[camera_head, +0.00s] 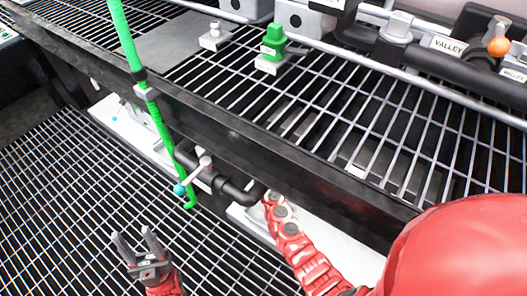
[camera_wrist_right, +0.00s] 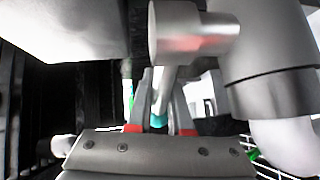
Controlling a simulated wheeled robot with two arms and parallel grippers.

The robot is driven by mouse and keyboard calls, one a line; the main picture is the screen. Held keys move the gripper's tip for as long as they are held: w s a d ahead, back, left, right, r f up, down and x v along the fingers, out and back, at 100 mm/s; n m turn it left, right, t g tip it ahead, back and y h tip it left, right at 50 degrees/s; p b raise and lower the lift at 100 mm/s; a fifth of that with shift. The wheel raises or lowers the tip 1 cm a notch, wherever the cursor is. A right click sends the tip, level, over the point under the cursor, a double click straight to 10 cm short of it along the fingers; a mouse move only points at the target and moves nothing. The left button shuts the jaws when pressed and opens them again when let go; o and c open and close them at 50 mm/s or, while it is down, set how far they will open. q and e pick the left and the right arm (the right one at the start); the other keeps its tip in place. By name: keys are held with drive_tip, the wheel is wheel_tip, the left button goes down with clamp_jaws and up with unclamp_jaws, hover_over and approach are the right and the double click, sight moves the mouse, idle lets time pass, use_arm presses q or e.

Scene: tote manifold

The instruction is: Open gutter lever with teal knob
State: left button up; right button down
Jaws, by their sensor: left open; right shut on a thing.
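The gutter lever with the teal knob (camera_head: 179,189) sits on a dark pipe valve (camera_head: 217,182) below the front beam, beside the green hose. In the right wrist view the teal knob (camera_wrist_right: 158,121) lies between the fingers of my right gripper (camera_wrist_right: 160,108), which are shut on it. The lever runs up from it toward a grey metal cylinder (camera_wrist_right: 190,32). In the head view my right arm reaches toward the valve from the lower right; its fingers are not clear there. My left gripper (camera_head: 137,243) is open and empty over the lower grating, apart from the lever.
A green hose (camera_head: 150,100) hangs past the lever. The black front beam (camera_head: 240,140) and upper grating (camera_head: 350,130) lie above the valve. A thick grey pipe (camera_wrist_right: 270,60) is close to my right gripper. The lower grating (camera_head: 60,200) is largely clear.

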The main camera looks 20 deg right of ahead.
drive_tip(key=s+n+y, duration=0.1)
drive_tip(key=y, duration=0.1)
drive_tip(key=a+n+y, duration=0.1)
drive_tip(key=n+y, duration=0.1)
drive_tip(key=s+a+n+y, duration=0.1)
drive_tip(key=y, duration=0.1)
drive_tip(key=shift+s+n+g, duration=0.3)
drive_tip(key=shift+s, duration=0.05)
drive_tip(key=shift+s+a+n+g+y+b, duration=0.2)
drive_tip(key=shift+s+n+g+y, duration=0.3)
drive_tip(key=shift+n+y, duration=0.35)
drive_tip(key=shift+s+a+n+g+y+b, duration=0.15)
drive_tip(key=shift+s+n+g+y, duration=0.4)
drive_tip(key=shift+y, duration=0.45)
drive_tip(key=shift+s+a+n+g+y+b, duration=0.1)
drive_tip(key=shift+s+n+g+y+b, duration=0.1)
drive_tip(key=shift+s+n+g+y, duration=0.45)
drive_tip(key=shift+w+y, duration=0.2)
drive_tip(key=shift+y, duration=0.1)
drive_tip(key=c, duration=1.1)
unclamp_jaws()
drive_tip(key=shift+d, duration=0.1)
drive_tip(key=p+v, duration=0.4)
drive_tip(key=v, duration=1.3)
drive_tip(key=shift+s+f, duration=0.2)
drive_tip(key=shift+s, duration=0.05)
